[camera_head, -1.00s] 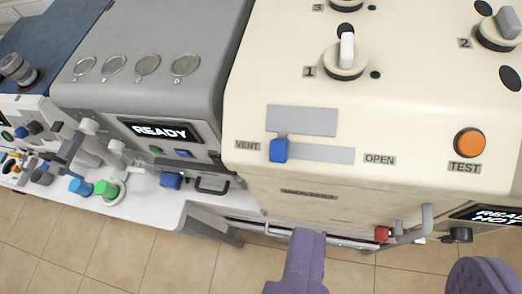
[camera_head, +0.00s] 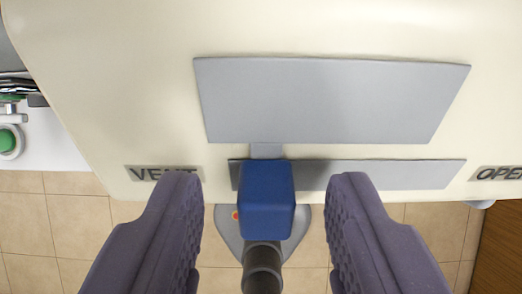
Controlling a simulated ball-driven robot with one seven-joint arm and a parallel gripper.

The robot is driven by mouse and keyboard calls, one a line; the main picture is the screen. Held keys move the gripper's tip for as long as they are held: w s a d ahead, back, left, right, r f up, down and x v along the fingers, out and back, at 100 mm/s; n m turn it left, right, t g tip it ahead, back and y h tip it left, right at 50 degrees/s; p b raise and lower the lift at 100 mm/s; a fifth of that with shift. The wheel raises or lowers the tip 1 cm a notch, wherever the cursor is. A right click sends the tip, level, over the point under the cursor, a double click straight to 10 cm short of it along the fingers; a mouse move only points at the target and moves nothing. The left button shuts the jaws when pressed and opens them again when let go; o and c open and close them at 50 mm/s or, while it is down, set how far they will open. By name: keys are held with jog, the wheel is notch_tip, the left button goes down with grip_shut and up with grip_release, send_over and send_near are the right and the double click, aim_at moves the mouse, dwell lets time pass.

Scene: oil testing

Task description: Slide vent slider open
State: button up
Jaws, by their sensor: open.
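The vent slider's blue knob (camera_head: 266,198) sits at the left end of a grey track (camera_head: 385,174), close to the VENT label (camera_head: 164,173). The OPEN label (camera_head: 497,173) is past the right end of the track. My gripper (camera_head: 266,205) is open, with one purple finger on each side of the knob. A gap shows between each finger and the knob. I cannot tell how deep the fingertips reach around it.
A larger grey plate (camera_head: 330,100) lies on the cream machine housing (camera_head: 110,80) just above the track. A white bench with a green knob (camera_head: 8,140) shows at the left edge. Tiled floor lies below the housing.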

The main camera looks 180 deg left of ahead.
aim_at(433, 170)
jog(key=shift+f, duration=0.3)
grip_shut()
jog(key=d, duration=0.7)
jog(key=shift+d, duration=0.2)
jog(key=shift+a, duration=0.1)
